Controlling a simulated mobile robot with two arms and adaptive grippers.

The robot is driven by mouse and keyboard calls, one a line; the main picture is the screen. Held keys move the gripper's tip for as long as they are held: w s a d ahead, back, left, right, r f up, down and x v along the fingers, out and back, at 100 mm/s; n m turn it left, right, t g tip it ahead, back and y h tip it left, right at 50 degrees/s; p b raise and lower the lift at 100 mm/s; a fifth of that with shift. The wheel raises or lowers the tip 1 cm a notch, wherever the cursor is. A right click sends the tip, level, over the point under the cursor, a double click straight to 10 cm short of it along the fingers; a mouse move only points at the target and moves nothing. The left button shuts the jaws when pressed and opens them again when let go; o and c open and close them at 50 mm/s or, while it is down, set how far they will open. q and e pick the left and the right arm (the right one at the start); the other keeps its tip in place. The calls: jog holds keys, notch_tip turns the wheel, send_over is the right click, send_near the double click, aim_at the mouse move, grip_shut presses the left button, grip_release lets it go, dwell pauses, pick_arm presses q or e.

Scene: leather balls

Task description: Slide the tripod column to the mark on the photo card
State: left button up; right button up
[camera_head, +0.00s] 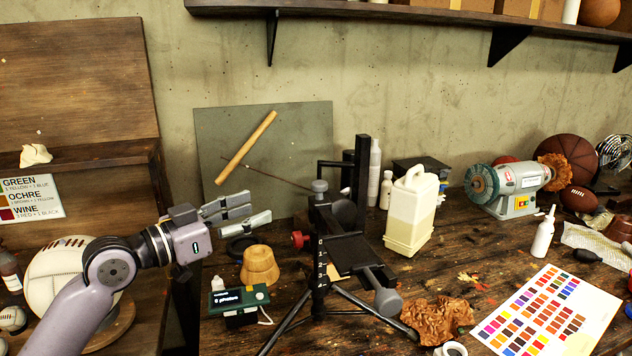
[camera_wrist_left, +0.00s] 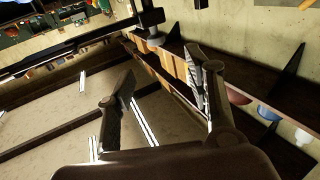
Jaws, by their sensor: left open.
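A black tripod (camera_head: 322,245) stands on the dark wooden bench, its legs spread. Its upright column has pale marks along its front, a grey knob on top and a red knob on its left side. A black arm with grey knobs reaches out to its right. I cannot single out a photo card or read its mark. My left gripper (camera_head: 248,211) is open and empty in the air, left of the column and apart from it. In the left wrist view, the two fingers (camera_wrist_left: 163,88) are spread with nothing between them. My right gripper is not in view.
A wooden cone-shaped block (camera_head: 260,265) and a green-topped box (camera_head: 238,300) stand left of the tripod. A pale jug (camera_head: 411,212) stands behind right, a crumpled brown piece (camera_head: 438,318) in front right. A colour chart (camera_head: 547,312) and a grinder (camera_head: 508,187) are farther right.

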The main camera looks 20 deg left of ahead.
aim_at(313, 188)
pick_arm(q)
jog(key=p+x, duration=0.3)
jog(key=x, duration=0.4)
jog(key=p+x, duration=0.3)
jog(key=x, duration=0.5)
jog(key=shift+d+r, duration=0.25)
jog(key=shift+d, duration=0.25)
jog(key=shift+w+d+f, duration=0.1)
jog(key=shift+w+d, duration=0.05)
jog(key=shift+w, duration=0.25)
jog(key=c, duration=0.5)
grip_shut()
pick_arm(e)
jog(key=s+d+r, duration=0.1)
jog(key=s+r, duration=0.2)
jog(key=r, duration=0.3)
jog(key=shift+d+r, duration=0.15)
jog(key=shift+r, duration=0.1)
